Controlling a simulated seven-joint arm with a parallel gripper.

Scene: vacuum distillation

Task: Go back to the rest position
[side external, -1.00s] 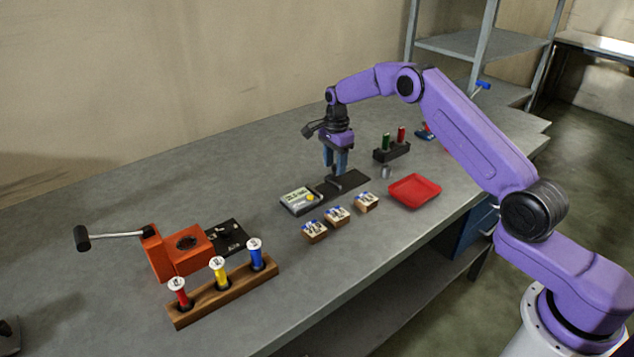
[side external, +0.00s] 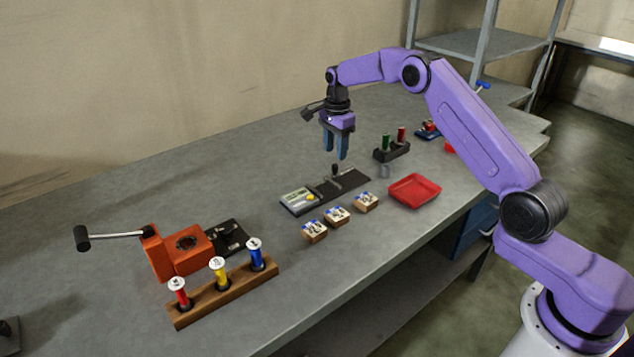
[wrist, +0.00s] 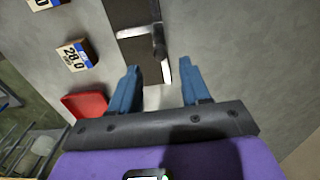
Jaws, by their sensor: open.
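My gripper (side external: 336,147) hangs above the dark plate (side external: 354,184) on the bench, its two blue fingers pointing down. In the wrist view the fingers of my gripper (wrist: 159,92) are spread apart with nothing between them. A small upright black-knobbed lever (side external: 336,172) stands on the plate below my gripper, apart from the fingertips. It also shows in the wrist view as a grey and dark lever (wrist: 157,44).
Several small labelled blocks (side external: 337,216) and a red tray (side external: 415,191) lie in front of the plate. A black rack with green and red vials (side external: 392,152) stands behind right. An orange device (side external: 178,252) and a wooden rack with spools (side external: 224,291) stand at left.

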